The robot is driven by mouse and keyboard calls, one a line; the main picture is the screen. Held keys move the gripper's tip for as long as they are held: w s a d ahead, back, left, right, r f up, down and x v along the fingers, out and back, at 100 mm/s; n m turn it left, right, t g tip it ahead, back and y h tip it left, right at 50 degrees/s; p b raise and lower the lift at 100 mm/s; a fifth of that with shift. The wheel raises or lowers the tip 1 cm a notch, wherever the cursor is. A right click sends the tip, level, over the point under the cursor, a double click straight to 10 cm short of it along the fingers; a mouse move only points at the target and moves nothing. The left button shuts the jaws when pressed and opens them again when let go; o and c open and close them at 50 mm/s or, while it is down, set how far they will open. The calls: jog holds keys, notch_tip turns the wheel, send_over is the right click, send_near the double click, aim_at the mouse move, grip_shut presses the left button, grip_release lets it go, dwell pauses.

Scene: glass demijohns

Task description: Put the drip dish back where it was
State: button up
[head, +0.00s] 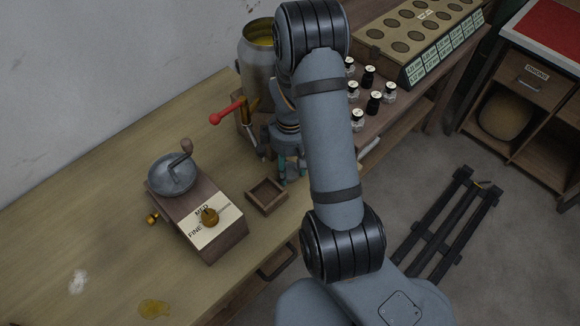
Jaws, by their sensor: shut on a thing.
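A small square brown open dish (258,207), which I take for the drip dish, is at the bench's front edge, right of the grinder. My gripper (290,172) points down at the dish's far right side, one teal finger by its edge. It looks shut on that side, though the contact is small and partly hidden by my arm. I cannot tell whether the dish rests on the bench or is slightly lifted. A metal can (257,70) with a red-handled tap (228,112) stands behind, on a wooden stand; the spot under the tap is partly hidden.
A grinder (205,225) with a metal bowl and crank stands left of the dish. A yellow puddle (153,308) and a white patch (78,282) mark the bench. Several small bottles (368,77) and a holed rack (415,40) stand right, behind my arm.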

aim_at(290, 170)
jog(key=shift+f, duration=0.2)
jog(key=o, duration=0.9)
jog(key=shift+c, duration=0.2)
notch_tip(290, 170, up, 12)
jog(key=shift+r, duration=0.25)
